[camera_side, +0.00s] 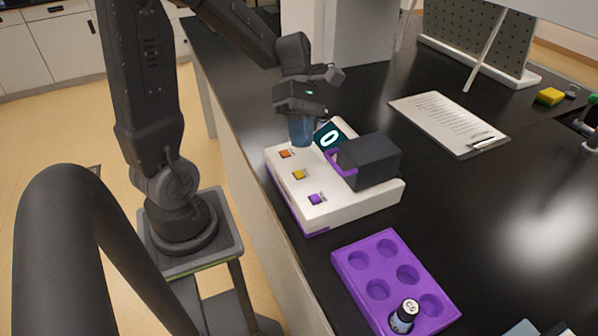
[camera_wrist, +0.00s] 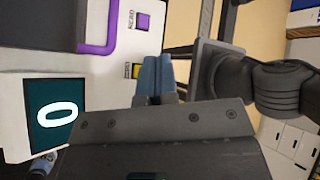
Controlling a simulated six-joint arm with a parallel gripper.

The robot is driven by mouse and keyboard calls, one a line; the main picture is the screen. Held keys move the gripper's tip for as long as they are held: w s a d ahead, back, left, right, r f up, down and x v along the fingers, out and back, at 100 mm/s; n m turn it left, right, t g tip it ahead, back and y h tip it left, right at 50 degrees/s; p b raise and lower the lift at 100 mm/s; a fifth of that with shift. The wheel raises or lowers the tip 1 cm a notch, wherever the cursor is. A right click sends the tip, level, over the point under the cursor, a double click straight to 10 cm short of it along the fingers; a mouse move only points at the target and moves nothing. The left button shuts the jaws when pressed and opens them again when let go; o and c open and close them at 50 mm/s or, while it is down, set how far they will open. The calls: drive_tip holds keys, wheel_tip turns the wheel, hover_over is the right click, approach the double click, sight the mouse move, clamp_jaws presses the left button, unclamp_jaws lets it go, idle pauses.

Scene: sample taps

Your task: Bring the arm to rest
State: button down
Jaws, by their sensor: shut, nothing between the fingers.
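My gripper (camera_side: 301,130) is above the back left part of a white device (camera_side: 345,207), with its blue fingers pointing down. The fingers are shut with nothing between them. In the wrist view the shut blue fingers (camera_wrist: 158,76) show over the device panel, close to the yellow button (camera_wrist: 146,72). The device has an orange button (camera_side: 286,153), a yellow button and a purple button (camera_side: 315,198). Its dark screen (camera_side: 329,137) reads 0. I cannot tell whether the fingertips touch the panel.
A dark box-like cover (camera_side: 371,160) sits on the device's right side. A purple rack (camera_side: 383,246) in front holds one capped vial (camera_side: 404,316). A clipboard (camera_side: 450,122) and a yellow sponge-like block (camera_side: 549,96) lie farther back. The black bench between them is clear.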

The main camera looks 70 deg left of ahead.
drive_tip(key=shift+s+d+r+m+y, duration=0.2)
drive_tip(key=shift+d+m+y, duration=0.1)
drive_tip(key=shift+m+y, duration=0.3)
drive_tip(key=s+d+r+m+t+y, duration=0.2)
drive_tip(key=r+m+t+y, duration=0.1)
drive_tip(key=m, duration=0.8)
drive_tip(key=s+d+r+m+t+y, duration=0.2)
drive_tip(key=r+m+t+y, duration=0.1)
drive_tip(key=m, duration=0.8)
drive_tip(key=shift+s+d+t+y, duration=0.2)
drive_tip(key=shift+t+y, duration=0.6)
drive_tip(key=shift+t, duration=0.4)
